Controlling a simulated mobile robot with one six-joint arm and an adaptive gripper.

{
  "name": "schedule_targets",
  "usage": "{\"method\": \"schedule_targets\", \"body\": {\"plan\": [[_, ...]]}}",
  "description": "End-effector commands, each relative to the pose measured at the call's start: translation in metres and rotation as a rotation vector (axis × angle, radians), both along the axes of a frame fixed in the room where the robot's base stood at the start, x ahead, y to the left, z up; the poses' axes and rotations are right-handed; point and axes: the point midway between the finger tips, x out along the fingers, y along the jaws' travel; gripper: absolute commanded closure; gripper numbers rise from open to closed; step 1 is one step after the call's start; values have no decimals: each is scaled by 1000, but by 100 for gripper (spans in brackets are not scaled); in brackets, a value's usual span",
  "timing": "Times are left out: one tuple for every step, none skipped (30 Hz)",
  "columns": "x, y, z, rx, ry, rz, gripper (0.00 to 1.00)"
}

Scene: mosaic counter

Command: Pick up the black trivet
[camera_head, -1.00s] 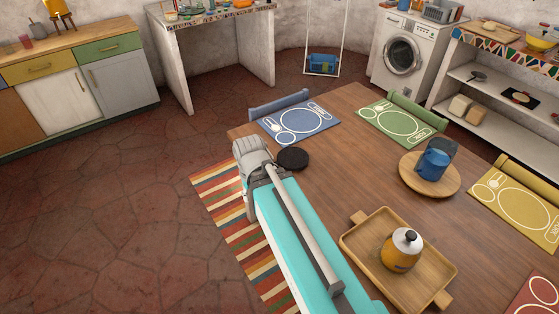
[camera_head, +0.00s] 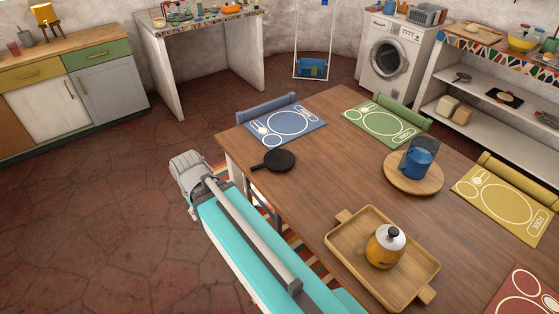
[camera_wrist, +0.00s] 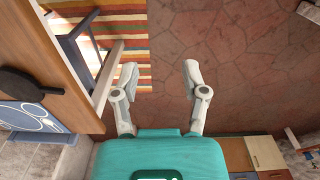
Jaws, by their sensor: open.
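The black trivet (camera_head: 279,160) is a flat round dark piece with a short handle. It lies on the wooden table (camera_head: 330,184) near its left edge, close to the blue placemat, with its handle pointing left. The wrist view shows it at the left edge (camera_wrist: 22,84), partly cut off. My gripper (camera_wrist: 160,72) is open and empty, with its two fingers wide apart over the floor beside the table. The trivet is well to the left of the fingers in that view. In the head view my arm reaches past the table's left side and the fingers cannot be made out.
The blue placemat (camera_head: 286,125) lies just behind the trivet. A chair frame (camera_wrist: 75,45) and striped rug (camera_wrist: 135,30) are beside the table.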

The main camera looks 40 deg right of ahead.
Motion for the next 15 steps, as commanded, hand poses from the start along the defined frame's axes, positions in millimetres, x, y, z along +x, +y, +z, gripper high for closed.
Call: {"method": "schedule_targets", "body": {"plan": [[0, 0, 0, 0, 0, 0, 43], [0, 0, 0, 0, 0, 0, 43], [0, 0, 0, 0, 0, 0, 43], [0, 0, 0, 0, 0, 0, 43], [0, 0, 0, 0, 0, 0, 43], [0, 0, 0, 0, 0, 0, 39], [0, 0, 0, 0, 0, 0, 34], [0, 0, 0, -1, 0, -2, 34], [1, -1, -1, -3, 0, -5, 34], [2, -1, -2, -6, 1, -9, 34], [3, -2, -3, -10, 1, -15, 34], [5, -4, -5, -17, 2, -25, 34], [7, -6, -8, -25, 3, -36, 34], [9, -8, -10, -35, 4, -50, 34], [13, 5, -14, -50, 4, -66, 34]]}}
